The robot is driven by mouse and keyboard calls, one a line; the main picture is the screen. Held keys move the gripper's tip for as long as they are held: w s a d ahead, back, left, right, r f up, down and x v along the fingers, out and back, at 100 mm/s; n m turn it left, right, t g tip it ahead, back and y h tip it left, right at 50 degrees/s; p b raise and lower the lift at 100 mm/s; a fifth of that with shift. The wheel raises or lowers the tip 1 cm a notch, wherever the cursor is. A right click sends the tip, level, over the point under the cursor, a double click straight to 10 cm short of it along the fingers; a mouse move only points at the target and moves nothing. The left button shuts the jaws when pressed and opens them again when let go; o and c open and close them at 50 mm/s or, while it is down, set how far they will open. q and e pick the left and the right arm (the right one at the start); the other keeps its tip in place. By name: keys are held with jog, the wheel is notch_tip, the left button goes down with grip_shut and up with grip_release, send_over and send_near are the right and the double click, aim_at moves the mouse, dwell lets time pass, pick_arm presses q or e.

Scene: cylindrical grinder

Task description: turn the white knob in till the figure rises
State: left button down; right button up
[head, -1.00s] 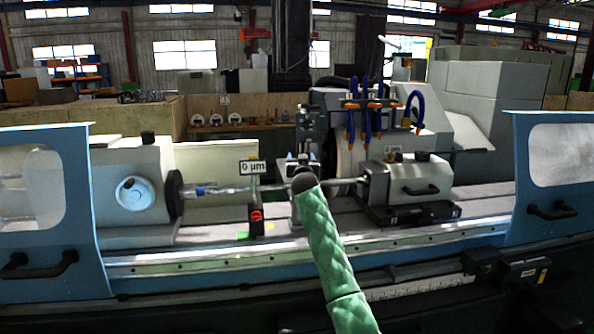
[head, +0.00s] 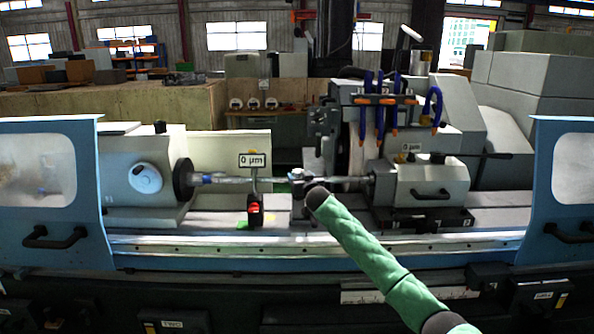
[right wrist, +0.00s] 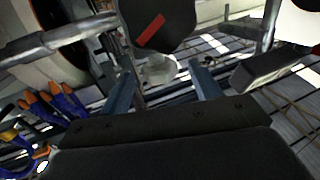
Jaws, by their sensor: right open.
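My right arm reaches in from the lower right in the head view, and its gripper (head: 310,182) is at the middle of the workpiece shaft (head: 225,179), largely hidden behind the dark wrist. In the right wrist view my right gripper (right wrist: 163,78) is open, its two blue-grey fingers apart. A pale, round knob-like piece (right wrist: 158,69) shows between and just beyond the fingertips, below a black part with a red stripe (right wrist: 155,28). I cannot tell whether the fingers touch it. A sign reading "0 µm" (head: 251,160) stands left of the gripper. My left gripper is out of view.
Blue and orange coolant hoses (head: 380,105) hang behind the shaft. Blue doors (head: 560,185) flank the opening.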

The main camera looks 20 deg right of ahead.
aim_at(297, 171)
jog(key=w+p, duration=0.1)
jog(key=w, duration=0.2)
jog(key=shift+w+d+r, duration=0.1)
jog(key=shift+w+d, duration=0.05)
jog(key=shift+w, duration=0.05)
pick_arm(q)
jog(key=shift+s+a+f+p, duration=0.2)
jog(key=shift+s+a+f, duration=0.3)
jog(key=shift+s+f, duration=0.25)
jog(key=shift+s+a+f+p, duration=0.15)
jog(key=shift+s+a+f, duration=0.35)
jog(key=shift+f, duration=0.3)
pick_arm(e)
jog(key=shift+w, duration=0.9)
jog(key=c, duration=1)
